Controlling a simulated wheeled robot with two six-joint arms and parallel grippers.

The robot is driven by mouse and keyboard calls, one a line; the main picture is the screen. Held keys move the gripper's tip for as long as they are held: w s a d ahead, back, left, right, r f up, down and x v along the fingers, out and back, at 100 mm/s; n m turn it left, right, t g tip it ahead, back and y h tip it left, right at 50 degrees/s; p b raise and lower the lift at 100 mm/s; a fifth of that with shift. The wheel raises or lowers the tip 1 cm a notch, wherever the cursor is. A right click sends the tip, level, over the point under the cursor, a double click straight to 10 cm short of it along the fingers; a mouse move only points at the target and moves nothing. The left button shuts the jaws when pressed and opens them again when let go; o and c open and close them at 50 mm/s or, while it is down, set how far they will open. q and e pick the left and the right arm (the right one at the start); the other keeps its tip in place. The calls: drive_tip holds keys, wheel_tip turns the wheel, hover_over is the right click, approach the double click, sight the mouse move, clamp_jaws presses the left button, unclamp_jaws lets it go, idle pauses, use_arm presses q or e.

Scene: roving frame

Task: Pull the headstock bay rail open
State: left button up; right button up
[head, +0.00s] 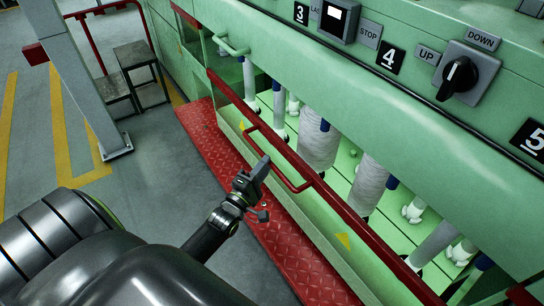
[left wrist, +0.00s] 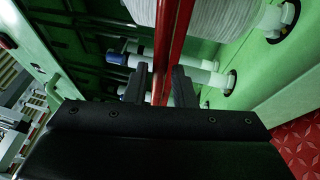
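The headstock bay rail is a long red bar (head: 338,205) running along the front of the green machine, with a thinner red handle (head: 290,180) on its near side. My left gripper (head: 264,163) is at the handle, overlapping its middle in the head view. In the left wrist view the red rail (left wrist: 175,35) runs down between the two fingers of the left gripper (left wrist: 160,84). The fingers stand apart on either side of the red, with small gaps showing. Whether they touch it cannot be told. My right gripper is not in view.
White bobbins (head: 318,145) stand in the bay behind the rail. A red tread plate (head: 290,245) lies along the machine's foot. A control panel with a black rotary switch (head: 464,78) is above. A grey post (head: 88,90) and a dark step stool (head: 138,70) stand at left.

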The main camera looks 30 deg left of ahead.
use_arm(q)
drive_tip(key=shift+w+r, duration=0.2)
drive_tip(key=shift+w, duration=0.85)
drive_tip(key=shift+w+r, duration=0.15)
drive_tip(key=shift+w, duration=0.9)
clamp_jaws()
